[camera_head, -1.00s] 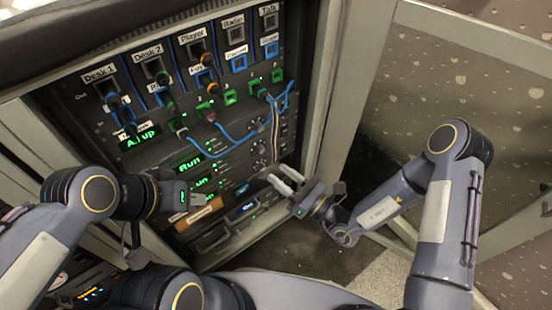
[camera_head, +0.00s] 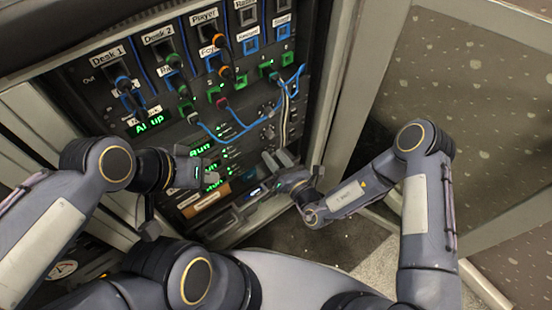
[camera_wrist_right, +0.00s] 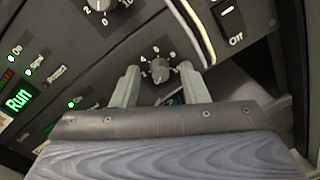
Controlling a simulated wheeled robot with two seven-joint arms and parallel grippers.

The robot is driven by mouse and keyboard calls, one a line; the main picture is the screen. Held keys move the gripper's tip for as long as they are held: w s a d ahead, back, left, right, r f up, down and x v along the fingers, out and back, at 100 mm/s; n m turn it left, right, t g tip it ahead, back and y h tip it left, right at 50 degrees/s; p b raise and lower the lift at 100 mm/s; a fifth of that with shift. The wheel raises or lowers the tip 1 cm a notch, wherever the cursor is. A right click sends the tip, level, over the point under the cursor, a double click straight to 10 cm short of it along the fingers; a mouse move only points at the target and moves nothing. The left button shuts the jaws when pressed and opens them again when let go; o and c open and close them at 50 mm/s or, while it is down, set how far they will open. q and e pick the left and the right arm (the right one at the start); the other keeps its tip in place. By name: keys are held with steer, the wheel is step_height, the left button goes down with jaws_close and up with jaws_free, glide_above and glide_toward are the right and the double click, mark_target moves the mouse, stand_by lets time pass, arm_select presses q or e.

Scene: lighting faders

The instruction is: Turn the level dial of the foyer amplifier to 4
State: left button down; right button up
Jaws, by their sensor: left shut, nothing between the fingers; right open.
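A level dial (camera_wrist_right: 158,73), a small grey knob with white marks around it, faces my right gripper in the right wrist view. My right gripper (camera_wrist_right: 159,84) is open, with one finger on either side of this dial; whether they touch it I cannot tell. In the head view the right gripper (camera_head: 273,160) is at the right part of the rack's lower units and hides the dial. A second dial (camera_wrist_right: 101,4) with numbers shows above. The amplifier's name is not readable, nor is the pointer's exact setting. My left gripper (camera_head: 198,172) is shut and empty, before the lower displays.
Blue and pale cables (camera_head: 228,134) hang across the rack front; a pale cable (camera_wrist_right: 190,32) passes close above the dial in the wrist view. A switch marked Off (camera_wrist_right: 229,12) is at the upper right. A green Run display (camera_wrist_right: 18,99) is at the left.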

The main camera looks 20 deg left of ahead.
jaws_close()
stand_by(0.4)
